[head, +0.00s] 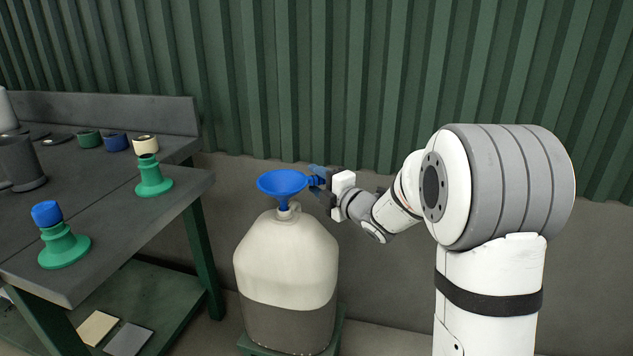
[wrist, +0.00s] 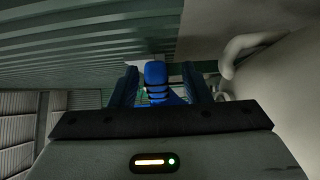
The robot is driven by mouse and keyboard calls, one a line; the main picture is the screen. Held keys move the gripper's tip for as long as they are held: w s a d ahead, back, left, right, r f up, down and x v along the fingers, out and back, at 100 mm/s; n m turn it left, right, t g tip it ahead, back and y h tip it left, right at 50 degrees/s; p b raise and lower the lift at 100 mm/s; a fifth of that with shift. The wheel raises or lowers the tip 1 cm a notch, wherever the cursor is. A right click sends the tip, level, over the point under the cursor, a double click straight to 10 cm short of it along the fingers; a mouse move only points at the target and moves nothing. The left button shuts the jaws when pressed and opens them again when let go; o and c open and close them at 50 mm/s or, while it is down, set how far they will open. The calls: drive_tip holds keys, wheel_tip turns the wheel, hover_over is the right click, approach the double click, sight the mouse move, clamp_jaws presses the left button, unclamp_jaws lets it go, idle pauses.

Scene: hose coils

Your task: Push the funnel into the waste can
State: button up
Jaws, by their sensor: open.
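The blue funnel (head: 283,183) sits upright at the mouth of the waste can (head: 285,254), its spout at the can's neck. How deep the spout sits is hard to tell. The can is cream, with a darker lower part. My gripper (head: 317,179) is at the funnel's right side, level with its rim. In the wrist view my gripper (wrist: 160,88) is open, with a blue part of the funnel (wrist: 156,78) between the two fingers. Whether the fingers touch it cannot be seen. The can (wrist: 285,80) also shows at the right there.
The can stands on a low green stand (head: 340,335). A dark workbench (head: 110,215) at left carries green flanged fittings (head: 65,248), a blue cap (head: 46,213) and several small rings. A green corrugated wall (head: 320,70) is behind. Space between bench and can is narrow.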

drive_tip(key=shift+b+v, duration=0.55)
drive_tip(key=shift+v, duration=1.2)
drive_tip(key=p+v, duration=0.2)
drive_tip(key=v, duration=0.5)
drive_tip(key=shift+s+d, duration=0.3)
drive_tip(key=shift+r, duration=0.1)
